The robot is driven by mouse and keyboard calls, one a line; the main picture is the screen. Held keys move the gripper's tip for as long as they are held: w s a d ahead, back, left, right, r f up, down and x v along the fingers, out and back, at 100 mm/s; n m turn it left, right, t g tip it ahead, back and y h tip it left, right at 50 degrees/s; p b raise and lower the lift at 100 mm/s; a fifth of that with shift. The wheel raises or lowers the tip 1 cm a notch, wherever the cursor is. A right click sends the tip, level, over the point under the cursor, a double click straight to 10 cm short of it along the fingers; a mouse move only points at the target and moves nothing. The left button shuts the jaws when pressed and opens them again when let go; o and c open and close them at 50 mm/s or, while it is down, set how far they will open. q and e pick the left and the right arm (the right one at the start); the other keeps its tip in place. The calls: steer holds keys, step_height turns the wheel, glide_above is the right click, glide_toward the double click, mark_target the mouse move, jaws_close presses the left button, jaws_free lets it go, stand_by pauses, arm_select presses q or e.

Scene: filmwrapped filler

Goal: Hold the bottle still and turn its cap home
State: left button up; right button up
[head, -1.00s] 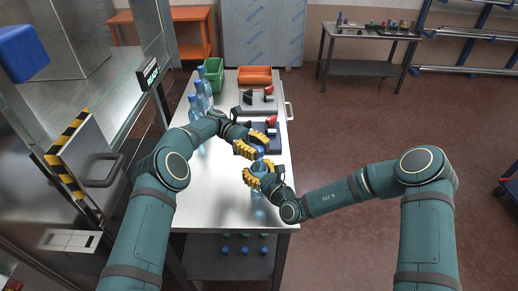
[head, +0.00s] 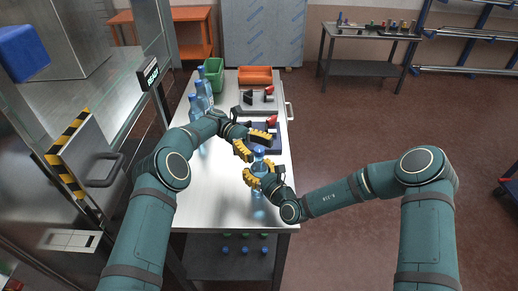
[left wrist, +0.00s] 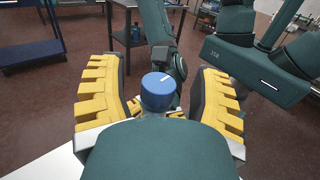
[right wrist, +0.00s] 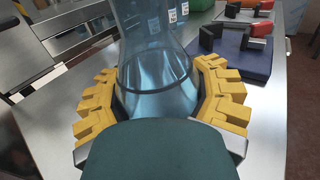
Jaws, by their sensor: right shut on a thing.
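The clear blue bottle (right wrist: 155,65) stands between the fingers of my right gripper (head: 258,174), which is shut on its body. Its lower part shows faintly in the head view (head: 258,208). The blue cap (head: 259,151) is on top of the bottle. In the left wrist view the cap (left wrist: 158,90) has a white mark across its top. My left gripper (head: 254,143) is open, with its yellow fingers on either side of the cap and clear gaps to it. Whether the cap is fully seated cannot be told.
Several capped bottles (head: 196,106) line the table's left edge. A green bin (head: 213,74) and an orange bin (head: 255,75) stand at the back. A grey tray and dark blue mat (right wrist: 240,60) with red-handled clamps lie beyond the bottle. The table's front left (head: 205,205) is clear.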

mark_target(259, 149)
arm_select(q)
step_height(259, 149, up, 10)
steer(key=shift+f, duration=0.1)
stand_by(0.6)
stand_by(0.4)
arm_select(e)
steer(key=o, duration=1.5)
